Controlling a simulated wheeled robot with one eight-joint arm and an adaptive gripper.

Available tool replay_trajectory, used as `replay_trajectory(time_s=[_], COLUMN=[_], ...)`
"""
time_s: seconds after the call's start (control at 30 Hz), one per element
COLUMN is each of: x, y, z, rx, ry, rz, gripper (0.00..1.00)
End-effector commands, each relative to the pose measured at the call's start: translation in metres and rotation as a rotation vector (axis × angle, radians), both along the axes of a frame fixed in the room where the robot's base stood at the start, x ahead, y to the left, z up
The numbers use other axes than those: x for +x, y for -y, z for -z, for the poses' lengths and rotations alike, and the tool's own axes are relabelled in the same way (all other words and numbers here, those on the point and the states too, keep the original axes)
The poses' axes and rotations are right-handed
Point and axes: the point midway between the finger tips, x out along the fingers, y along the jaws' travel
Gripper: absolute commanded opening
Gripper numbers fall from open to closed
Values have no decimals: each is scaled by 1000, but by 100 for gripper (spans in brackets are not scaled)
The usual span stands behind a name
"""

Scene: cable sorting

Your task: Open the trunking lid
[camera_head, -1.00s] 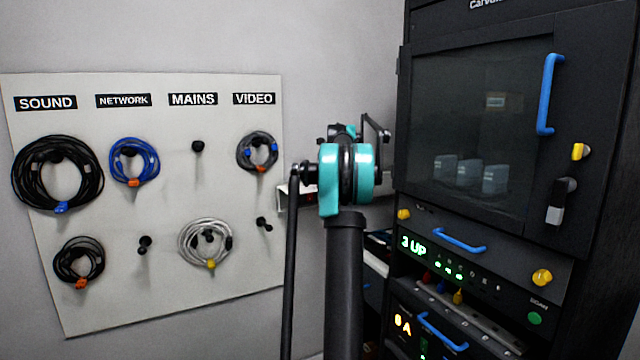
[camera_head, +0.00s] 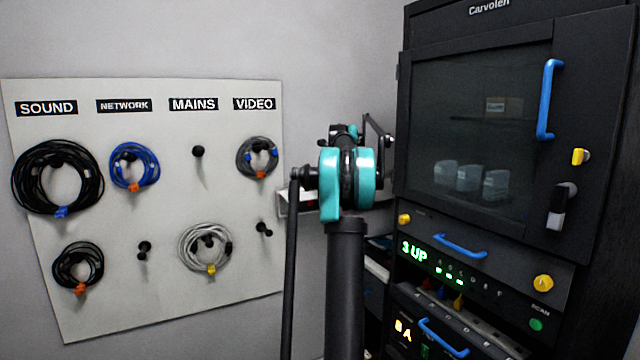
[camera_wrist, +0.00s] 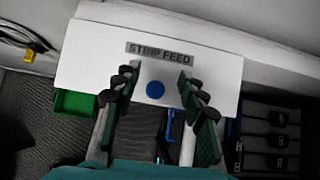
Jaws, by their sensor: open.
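A white panel labelled STRIP FEED (camera_wrist: 90,62), with a round blue knob (camera_wrist: 155,90) on it, fills the upper middle of the wrist view. It looks like the trunking lid, and it looks closed. My gripper (camera_wrist: 158,77) is open and empty, its green-padded fingers on either side of the knob, apart from it. I cannot tell how far the fingertips are from the panel. In the head view, a pale wall-mounted strip (camera_head: 296,205) shows beside my arm, which hides much of it and my fingers.
A cable board (camera_head: 110,215) with several coiled cables hangs at the left. A dark cabinet (camera_head: 480,215) with blue handles (camera_head: 550,97) stands close at the right. In the wrist view, a green bin (camera_wrist: 75,103) lies below the panel's left, and dark drawers (camera_wrist: 270,140) at lower right.

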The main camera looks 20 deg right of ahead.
Motion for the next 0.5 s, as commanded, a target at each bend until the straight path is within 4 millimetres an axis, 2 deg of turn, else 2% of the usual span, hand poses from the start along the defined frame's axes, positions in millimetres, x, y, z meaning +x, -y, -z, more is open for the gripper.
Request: replay_trajectory(time_s=[0.3,0.5], x=[-44,-62], y=[2,2], z=[-49,-69], rx=[1,0], ry=[1,0], rz=[2,0], gripper=[42,42])
